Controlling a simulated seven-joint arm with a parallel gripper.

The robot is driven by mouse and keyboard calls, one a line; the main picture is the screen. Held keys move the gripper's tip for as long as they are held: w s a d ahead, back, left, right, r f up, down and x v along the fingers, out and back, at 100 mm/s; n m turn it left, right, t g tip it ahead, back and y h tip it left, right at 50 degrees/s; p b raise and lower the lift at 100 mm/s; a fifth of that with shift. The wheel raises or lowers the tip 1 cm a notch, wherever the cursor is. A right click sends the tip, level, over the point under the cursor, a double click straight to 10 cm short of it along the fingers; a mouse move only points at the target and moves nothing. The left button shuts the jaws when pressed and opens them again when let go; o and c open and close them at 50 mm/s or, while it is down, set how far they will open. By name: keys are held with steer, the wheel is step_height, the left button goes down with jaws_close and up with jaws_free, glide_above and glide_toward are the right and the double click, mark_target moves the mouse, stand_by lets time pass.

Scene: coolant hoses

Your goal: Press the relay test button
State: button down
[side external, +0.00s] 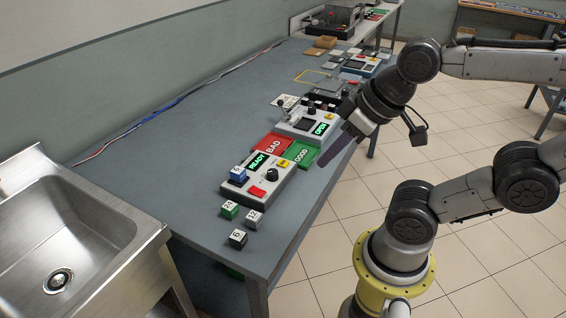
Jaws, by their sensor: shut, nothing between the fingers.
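A light-grey tester box (272,180) with a green "READY" display (257,162) stands near the front of the bench. It carries a red button (257,191), a black knob (272,174) and a small yellow piece (283,164). A blue block (238,174) with a white top sits at its left end. Which control is the relay test button is not readable. My gripper (323,162) is shut and empty, pointing down and left. It appears above the bench's right edge, to the right of the tester and apart from the red button.
Red "BAD" (270,144) and green "GOOD" (302,152) trays lie behind the tester. Another box (305,125) with a green display stands beyond them. Small numbered blocks (238,238) stand in front. A sink (80,235) is at left; the bench's left side is mostly clear.

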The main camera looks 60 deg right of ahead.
steer(key=w+a+r+m+y, duration=0.3)
steer(key=w+a+m, duration=0.15)
steer(key=w, duration=0.25)
steer(key=w+d+f+m+t+y, duration=0.1)
steer(key=w+d+m, duration=0.2)
steer(key=w+m, duration=0.25)
steer(key=w+d+f+m+t, duration=0.1)
steer(key=w+d+f+m, duration=0.1)
steer(key=w+d+m, duration=0.3)
steer(key=w+d+f+m+h, duration=0.1)
steer(key=d+f+m, duration=0.3)
steer(key=d, duration=0.5)
steer(key=w+d+f+m+t+h, duration=0.1)
steer(key=d+f+m, duration=0.4)
steer(key=d+f, duration=0.2)
steer(key=shift+d+f, duration=0.3)
steer(key=shift+d, duration=0.8)
